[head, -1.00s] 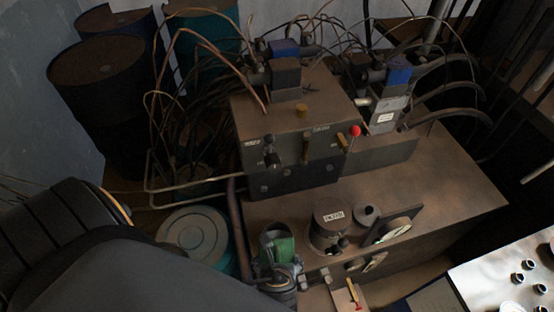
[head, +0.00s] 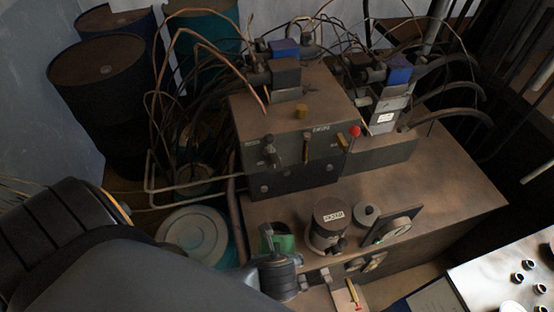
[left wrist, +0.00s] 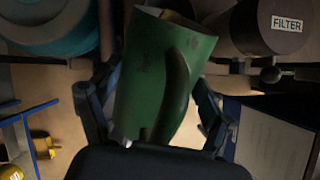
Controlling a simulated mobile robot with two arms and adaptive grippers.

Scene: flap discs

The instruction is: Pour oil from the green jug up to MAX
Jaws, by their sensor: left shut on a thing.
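The green jug (head: 285,242) is at the front edge of the brown tank (head: 450,190), left of the filter can, in the head view. My left gripper (head: 275,265) is shut on it and hides its lower part. In the left wrist view the jug (left wrist: 150,75) stands between the two fingers, slightly tilted. Its handle faces the camera, and a little brownish content shows at the mouth. No oil stream shows. I cannot make out a MAX mark. My right gripper is in neither view.
The filter can (head: 331,222), a small round cap (head: 366,214) and a gauge plate (head: 398,230) stand close right of the jug. A valve block (head: 290,130) with levers stands behind. A pale-lidded drum (head: 193,236) is at left. The tank top's right side is clear.

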